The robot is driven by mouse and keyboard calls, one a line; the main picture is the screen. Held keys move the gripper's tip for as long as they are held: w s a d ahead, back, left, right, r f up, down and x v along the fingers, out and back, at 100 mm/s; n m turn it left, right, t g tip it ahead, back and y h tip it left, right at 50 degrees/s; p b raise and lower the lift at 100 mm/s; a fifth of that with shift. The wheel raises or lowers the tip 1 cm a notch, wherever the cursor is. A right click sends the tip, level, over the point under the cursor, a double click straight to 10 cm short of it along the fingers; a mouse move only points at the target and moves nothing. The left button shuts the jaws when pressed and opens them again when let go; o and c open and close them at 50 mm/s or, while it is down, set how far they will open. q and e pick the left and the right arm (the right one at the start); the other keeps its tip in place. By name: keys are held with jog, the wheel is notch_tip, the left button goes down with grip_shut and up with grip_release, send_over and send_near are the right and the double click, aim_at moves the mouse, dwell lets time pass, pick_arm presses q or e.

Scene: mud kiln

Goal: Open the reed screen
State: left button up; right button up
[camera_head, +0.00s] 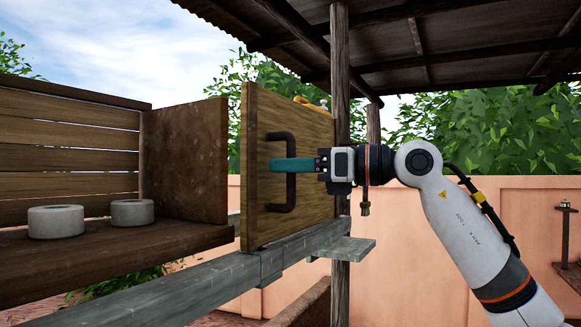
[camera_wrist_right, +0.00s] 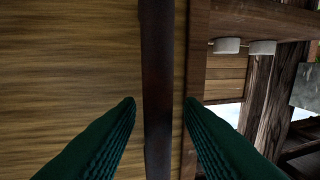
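The screen shows as an upright tan wooden panel (camera_head: 262,215) with a dark C-shaped handle (camera_head: 291,190) on its face. My right gripper (camera_head: 275,165) reaches in from the right at handle height, its green fingers level across the handle. In the right wrist view the handle (camera_wrist_right: 158,50) runs upright between the two fingers, one on each side, with a narrow gap to each. The gripper is open around the handle. The panel's face (camera_wrist_right: 70,70) fills the left of that view. My left gripper is in neither view.
Left of the panel is a wooden shelf (camera_head: 110,250) with slatted back and brown side board (camera_head: 186,160). Two pale ring-shaped blocks (camera_head: 56,221) (camera_head: 132,212) stand on it. A grey rail (camera_head: 190,290) runs below the panel. A post (camera_head: 340,240) stands behind the gripper.

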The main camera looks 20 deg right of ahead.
jog(key=b+v, duration=0.4)
jog(key=v, duration=0.8)
jog(key=shift+w+a, duration=0.1)
